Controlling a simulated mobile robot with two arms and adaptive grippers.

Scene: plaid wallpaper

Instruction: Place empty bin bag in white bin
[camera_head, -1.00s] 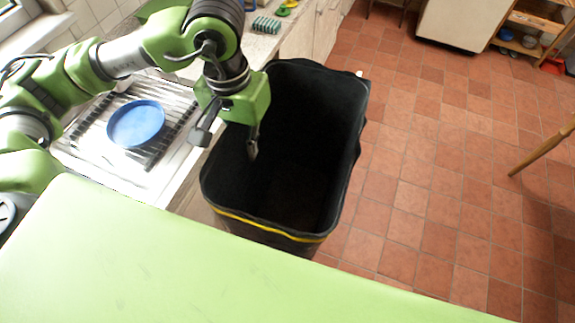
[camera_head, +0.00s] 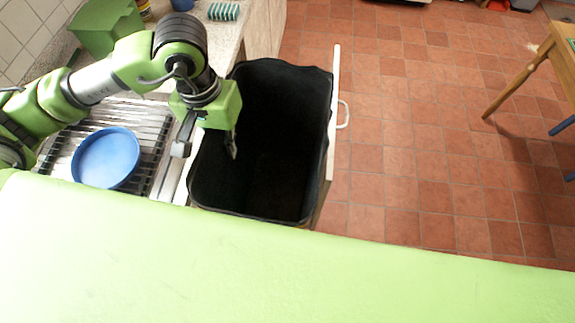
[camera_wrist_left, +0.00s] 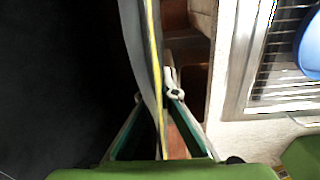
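A large black open container (camera_head: 285,125) with a wavy, bag-like rim stands right of the counter in the head view. Its inside looks dark and empty. I cannot tell whether it is a bag alone or a bag lining a bin, and I see no separate white bin. My left gripper (camera_head: 208,152) points down at its left rim, fingers apart. In the left wrist view, the black rim with a yellow stripe (camera_wrist_left: 154,65) runs between the fingers of my left gripper (camera_wrist_left: 157,96), with no clear grip on it. My right gripper is not in view.
A white panel with a handle (camera_head: 343,115) stands along the container's right side. A blue round dish (camera_head: 106,158) sits on the drainer at left, with a green box (camera_head: 105,27) behind. A wooden table (camera_head: 535,70) is at right; tiled floor (camera_head: 410,150) between is clear.

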